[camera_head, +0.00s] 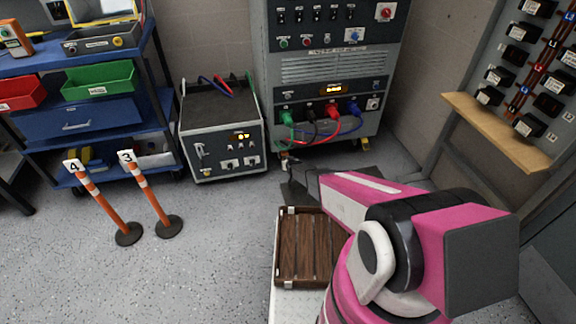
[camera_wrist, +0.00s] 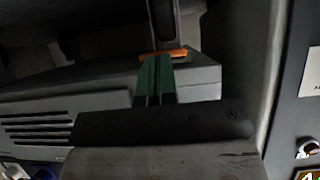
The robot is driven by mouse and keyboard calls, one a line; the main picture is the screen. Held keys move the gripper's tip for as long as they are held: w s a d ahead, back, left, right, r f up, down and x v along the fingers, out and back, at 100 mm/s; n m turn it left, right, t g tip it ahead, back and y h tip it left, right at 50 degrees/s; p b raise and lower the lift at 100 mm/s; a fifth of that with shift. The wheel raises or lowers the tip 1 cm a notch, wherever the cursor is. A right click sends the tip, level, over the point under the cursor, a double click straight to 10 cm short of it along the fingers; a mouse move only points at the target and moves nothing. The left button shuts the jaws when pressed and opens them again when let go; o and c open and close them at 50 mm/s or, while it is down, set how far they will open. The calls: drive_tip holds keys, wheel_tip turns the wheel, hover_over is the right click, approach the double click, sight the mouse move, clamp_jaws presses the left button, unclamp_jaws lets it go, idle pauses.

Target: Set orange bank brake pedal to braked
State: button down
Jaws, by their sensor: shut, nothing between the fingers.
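An orange bar (camera_wrist: 163,53), which looks like the orange brake pedal, lies across the view just beyond my fingertips in the wrist view. A small orange spot also shows low at the front left foot of the tall grey cabinet (camera_head: 325,70) in the head view. My gripper (camera_wrist: 155,62) has its green fingers together with nothing between them. Its tips are at or very near the orange bar; I cannot tell whether they touch. In the head view my arm reaches down toward the cabinet's base and hides part of the floor there. The pedal's tilt is unclear.
A smaller grey unit (camera_head: 222,132) stands left of the cabinet, close to the reach area. Two orange-and-white marker posts, 4 (camera_head: 103,205) and 3 (camera_head: 151,195), stand on the floor farther left. A blue shelf cart (camera_head: 75,115) is behind them. A wooden-slatted tray (camera_head: 290,250) is nearer me.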

drive_tip(key=shift+w+a+f+t, duration=0.1)
drive_tip(key=shift+w+f+t, duration=0.05)
drive_tip(key=shift+f, duration=0.6)
drive_tip(key=shift+w+a+f+t, duration=0.1)
drive_tip(key=shift+f+t, duration=0.05)
drive_tip(key=shift+f, duration=0.6)
